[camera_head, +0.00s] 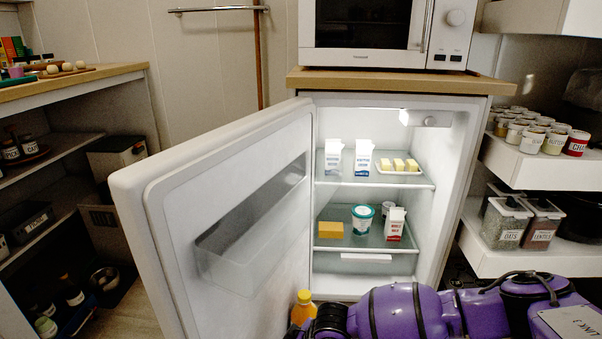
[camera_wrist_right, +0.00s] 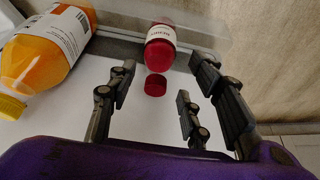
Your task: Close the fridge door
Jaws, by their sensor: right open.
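The white fridge door (camera_head: 225,205) stands wide open, hinged on the left of the lit fridge (camera_head: 375,200) and swung out towards me. Its inner face has a clear bin (camera_head: 250,228). My right arm crosses the bottom right of the head view, in front of the fridge opening. My right gripper (camera_wrist_right: 163,78) is open, with its fingers apart and nothing held. In the right wrist view the fingers point towards a white surface with a red bottle (camera_wrist_right: 160,45) and an orange bottle (camera_wrist_right: 38,52); I cannot tell whether they touch anything. My left gripper is not in view.
Cartons (camera_head: 363,157), butter (camera_head: 400,166) and cheese (camera_head: 330,230) sit on the fridge shelves. A microwave (camera_head: 385,25) stands on the counter (camera_head: 395,82) above. Shelves with jars stand on the right, and a shelf unit (camera_head: 70,90) stands left of the door.

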